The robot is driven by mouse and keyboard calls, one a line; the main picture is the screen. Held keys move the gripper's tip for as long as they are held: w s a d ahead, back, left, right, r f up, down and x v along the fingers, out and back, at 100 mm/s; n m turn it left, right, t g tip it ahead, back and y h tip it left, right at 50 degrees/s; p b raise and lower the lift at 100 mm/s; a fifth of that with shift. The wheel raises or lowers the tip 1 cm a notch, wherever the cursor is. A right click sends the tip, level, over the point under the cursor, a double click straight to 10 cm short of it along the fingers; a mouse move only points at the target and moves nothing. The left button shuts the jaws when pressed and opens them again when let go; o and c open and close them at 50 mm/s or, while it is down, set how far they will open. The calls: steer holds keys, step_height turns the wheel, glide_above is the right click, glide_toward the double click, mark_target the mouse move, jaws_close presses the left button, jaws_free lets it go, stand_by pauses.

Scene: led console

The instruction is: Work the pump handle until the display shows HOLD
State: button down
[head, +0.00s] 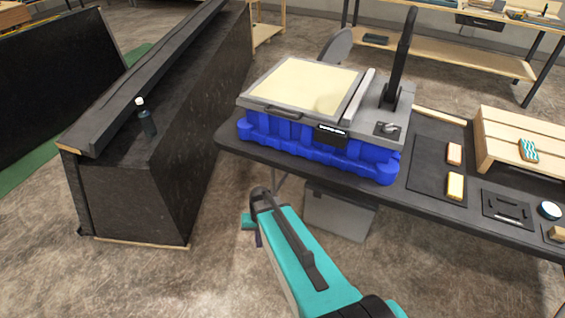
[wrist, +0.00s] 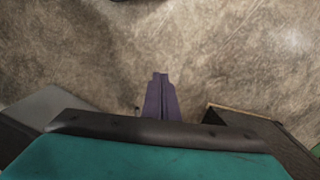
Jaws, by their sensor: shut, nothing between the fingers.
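The pump handle (head: 404,48) is a black lever standing nearly upright on the grey right part of the console (head: 372,115). The console sits on a blue base on the table. A small black display (head: 331,135) on its front edge has pale marks too small to read. My gripper (wrist: 160,76) is shut and empty, with its purple fingers over bare floor in the wrist view. In the head view my arm is folded in front of the table, low and well away from the handle, and mostly hides the gripper.
A grey bin (head: 338,212) stands below. A dark bench (head: 135,190) with a bottle (head: 147,120) is left. Floor between is clear.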

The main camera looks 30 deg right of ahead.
steer(key=s+a+f+n+g+b, duration=0.1)
steer(key=s+a+f, duration=0.3)
steer(key=s, duration=0.8)
steer(key=s+a+f+n+g+h+b, duration=0.1)
steer(key=s+a+f+n+g, duration=0.3)
steer(key=s+f, duration=0.5)
steer(key=shift+s+a+n+b, duration=0.3)
steer(key=shift+s+a+b, duration=0.35)
steer(key=shift+s, duration=1.55)
steer(key=shift+d, duration=0.15)
